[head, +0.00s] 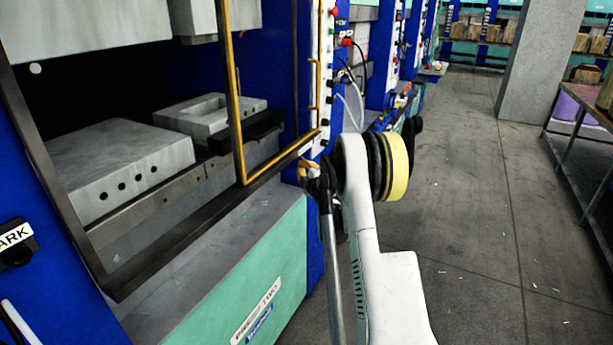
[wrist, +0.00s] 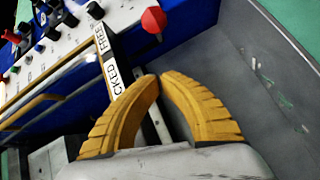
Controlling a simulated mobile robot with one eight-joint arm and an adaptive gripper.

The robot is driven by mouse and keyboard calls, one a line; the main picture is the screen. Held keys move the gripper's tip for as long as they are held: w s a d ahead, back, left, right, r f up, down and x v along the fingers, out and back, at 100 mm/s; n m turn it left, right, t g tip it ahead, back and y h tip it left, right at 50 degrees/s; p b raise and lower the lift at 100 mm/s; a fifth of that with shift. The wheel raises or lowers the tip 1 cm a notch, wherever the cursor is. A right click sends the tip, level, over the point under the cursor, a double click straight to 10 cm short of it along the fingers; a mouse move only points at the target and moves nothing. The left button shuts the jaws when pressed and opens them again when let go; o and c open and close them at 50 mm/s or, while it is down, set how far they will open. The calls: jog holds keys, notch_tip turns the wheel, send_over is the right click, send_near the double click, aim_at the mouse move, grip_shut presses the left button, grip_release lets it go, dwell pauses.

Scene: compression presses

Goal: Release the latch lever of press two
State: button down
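Press two, marked by its name label (head: 257,311), stands at the left in the head view, with grey blocks inside its dark opening. In the wrist view a lever with a red ball knob (wrist: 153,20) stands beyond my fingertips, beside a strip lettered "CKED" and "FREE" (wrist: 106,58). My gripper (wrist: 161,76) has its two yellow fingers curved together, tips meeting or nearly so, with nothing seen held. The knob is apart from the fingertips. In the head view my gripper (head: 308,170) is small and partly hidden by my arm, at the press's right front corner.
A control panel (wrist: 57,48) with knobs and buttons lies at the upper left of the wrist view. The yellow-edged frame (head: 238,110) of the press is close left of my arm. Open grey floor (head: 470,230) lies right, with a pillar (head: 540,65) and a table (head: 585,110) beyond.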

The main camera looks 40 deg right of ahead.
jog(key=w+d, duration=0.1)
jog(key=d+f+b, duration=0.1)
jog(key=d, duration=0.1)
jog(key=w+d+b, duration=0.1)
jog(key=d, duration=0.1)
jog(key=shift+w+f, duration=0.25)
jog(key=shift+w, duration=0.1)
jog(key=shift+d, duration=0.1)
jog(key=shift+s+d+n+t+y, duration=0.2)
jog(key=shift+d+n+t+y, duration=0.1)
jog(key=shift+d+n+y, duration=0.15)
